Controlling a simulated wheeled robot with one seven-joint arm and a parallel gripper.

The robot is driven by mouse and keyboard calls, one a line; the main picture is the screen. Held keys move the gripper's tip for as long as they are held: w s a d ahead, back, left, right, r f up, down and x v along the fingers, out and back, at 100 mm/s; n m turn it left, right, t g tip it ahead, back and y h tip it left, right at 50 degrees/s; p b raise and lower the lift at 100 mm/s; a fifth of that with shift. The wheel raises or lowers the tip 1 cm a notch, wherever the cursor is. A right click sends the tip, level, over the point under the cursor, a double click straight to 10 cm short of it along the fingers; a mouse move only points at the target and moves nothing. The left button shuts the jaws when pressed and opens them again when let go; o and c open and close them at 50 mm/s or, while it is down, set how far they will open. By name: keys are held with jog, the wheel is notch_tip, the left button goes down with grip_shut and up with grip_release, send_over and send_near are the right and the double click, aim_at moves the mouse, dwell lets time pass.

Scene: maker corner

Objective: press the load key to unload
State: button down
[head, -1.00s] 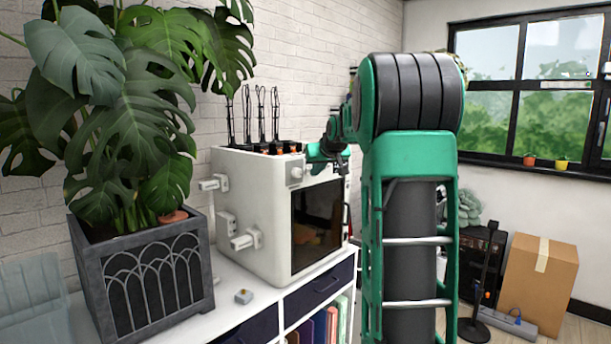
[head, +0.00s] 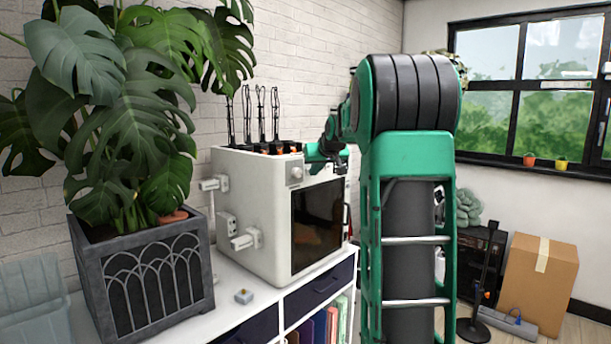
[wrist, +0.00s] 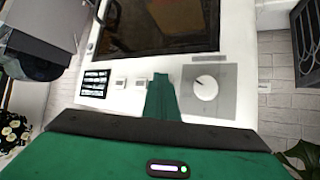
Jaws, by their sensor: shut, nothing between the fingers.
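The white printer (head: 247,210) stands on the shelf unit, its dark window facing right in the head view. In the wrist view its front panel shows a black display (wrist: 94,84), two small pale keys (wrist: 130,83) and a round white knob (wrist: 205,88) on a grey plate. The key labels are too small to read, so I cannot tell which key is the load key. My gripper (wrist: 162,80) is shut and empty, its fingertips over the panel between the keys and the knob. I cannot tell whether it touches the panel. In the head view my gripper is near the printer's upper front edge.
A large leafy plant in a grey planter (head: 145,270) stands left of the printer. A small grey button box (head: 243,297) lies on the shelf top. A cardboard box (head: 538,280) stands on the floor at right.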

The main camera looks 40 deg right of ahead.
jog(key=shift+s, duration=0.7)
jog(key=shift+s, duration=0.15)
jog(key=shift+s+d, duration=0.2)
jog(key=shift+s, duration=2.15)
jog(key=shift+a, duration=0.1)
jog(key=s+a+f+g+y, duration=0.1)
jog(key=s+a+f+g, duration=0.2)
jog(key=s+a+f, duration=0.5)
jog(key=s+a+f+g+y, duration=0.2)
jog(key=s+a+f, duration=0.6)
jog(key=s+a, duration=0.4)
jog(key=s+a+f+m+g+y, duration=0.1)
jog(key=s+a+f+g, duration=0.3)
jog(key=s+a+f, duration=0.4)
jog(key=s+a+y, duration=0.1)
jog(key=s+a, duration=0.1)
jog(key=s, duration=0.4)
jog(key=shift+s+a+g, duration=0.15)
jog(key=shift+s+g, duration=0.05)
jog(key=shift+g, duration=0.2)
